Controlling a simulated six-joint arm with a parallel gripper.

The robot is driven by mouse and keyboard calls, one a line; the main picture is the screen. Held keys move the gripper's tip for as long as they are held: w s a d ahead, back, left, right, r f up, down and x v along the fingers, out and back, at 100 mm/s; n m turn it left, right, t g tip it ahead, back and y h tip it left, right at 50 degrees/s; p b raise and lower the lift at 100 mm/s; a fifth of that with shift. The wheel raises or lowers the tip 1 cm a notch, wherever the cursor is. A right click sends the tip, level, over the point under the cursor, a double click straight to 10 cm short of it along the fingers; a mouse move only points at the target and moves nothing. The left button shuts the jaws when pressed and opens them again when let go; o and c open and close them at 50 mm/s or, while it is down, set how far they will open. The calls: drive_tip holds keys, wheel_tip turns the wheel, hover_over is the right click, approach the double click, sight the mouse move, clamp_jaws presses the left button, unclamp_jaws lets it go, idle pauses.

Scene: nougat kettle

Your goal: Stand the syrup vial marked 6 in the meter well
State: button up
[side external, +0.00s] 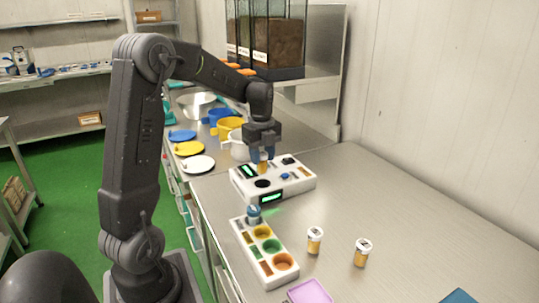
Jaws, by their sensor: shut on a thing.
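The gripper is over the white meter (300,185), a box with green lit displays. A dark round well (263,184) shows in its top, just in front of and below the held vial. I cannot tell whether the vial touches the meter. Two more amber vials with white caps stand upright on the bench, one on the left (314,241) and one on the right (361,253); their marks are unreadable.
A lilac tray (310,292) lies at the front edge. Bowls (228,127), plates (189,148) and tall dark-filled bins (278,42) are behind. The right bench is mostly clear.

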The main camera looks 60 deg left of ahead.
sight(262, 173)
drive_tip(key=shift+f, duration=2.5)
drive_tip(key=shift+f, duration=0.6)
drive_tip(key=o, duration=0.6)
drive_tip(key=shift+o, duration=0.2)
drive_tip(key=shift+r, duration=5.5)
drive_tip(key=shift+d, duration=0.1)
